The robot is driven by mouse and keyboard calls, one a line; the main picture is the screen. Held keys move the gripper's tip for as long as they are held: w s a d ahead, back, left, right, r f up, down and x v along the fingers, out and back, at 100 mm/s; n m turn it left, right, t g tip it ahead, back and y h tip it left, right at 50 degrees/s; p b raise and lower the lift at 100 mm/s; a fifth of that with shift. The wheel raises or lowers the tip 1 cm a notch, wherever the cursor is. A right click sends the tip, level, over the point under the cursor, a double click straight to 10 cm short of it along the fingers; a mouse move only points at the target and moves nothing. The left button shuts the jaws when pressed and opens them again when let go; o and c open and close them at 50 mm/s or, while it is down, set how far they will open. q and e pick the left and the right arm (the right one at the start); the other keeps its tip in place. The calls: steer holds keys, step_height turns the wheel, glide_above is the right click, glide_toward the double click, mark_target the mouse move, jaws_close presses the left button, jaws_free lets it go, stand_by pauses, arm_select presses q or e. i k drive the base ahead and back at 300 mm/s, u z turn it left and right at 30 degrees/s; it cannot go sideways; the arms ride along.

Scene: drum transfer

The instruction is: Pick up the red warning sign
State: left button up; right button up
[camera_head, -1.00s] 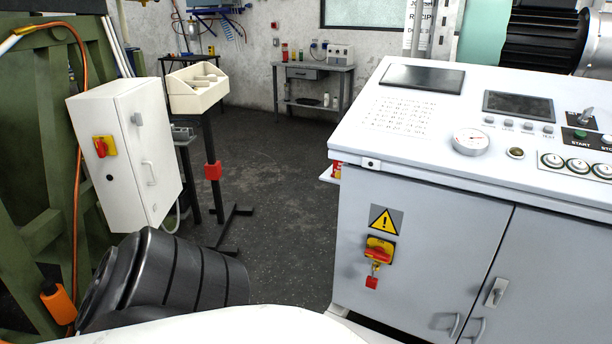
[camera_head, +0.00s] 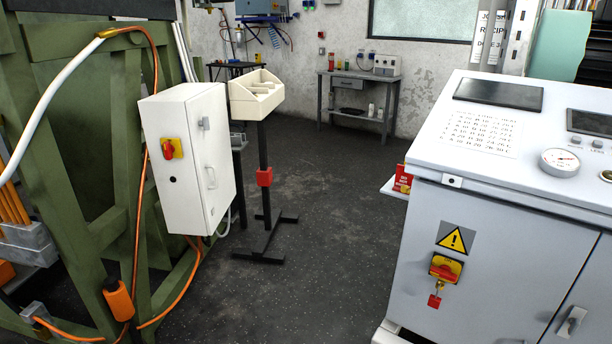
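A small red sign (camera_head: 403,180) with pale lettering stands on a small white shelf (camera_head: 390,189) at the left side of the grey control cabinet. The lettering is too small to read for certain. A yellow warning triangle (camera_head: 454,240) is fixed to the cabinet front, above a red and yellow switch with a red tag. Neither of my grippers is in view.
The control cabinet (camera_head: 500,235) fills the right. A white electrical box (camera_head: 186,160) and a green frame (camera_head: 70,150) stand at the left. A cream bin (camera_head: 256,95) sits on a black stand. The dark floor (camera_head: 320,240) between is clear.

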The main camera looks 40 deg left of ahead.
mark_target(403, 178)
steer(key=u, duration=1.4)
steer(key=i, duration=1.65)
steer(key=u, duration=0.4)
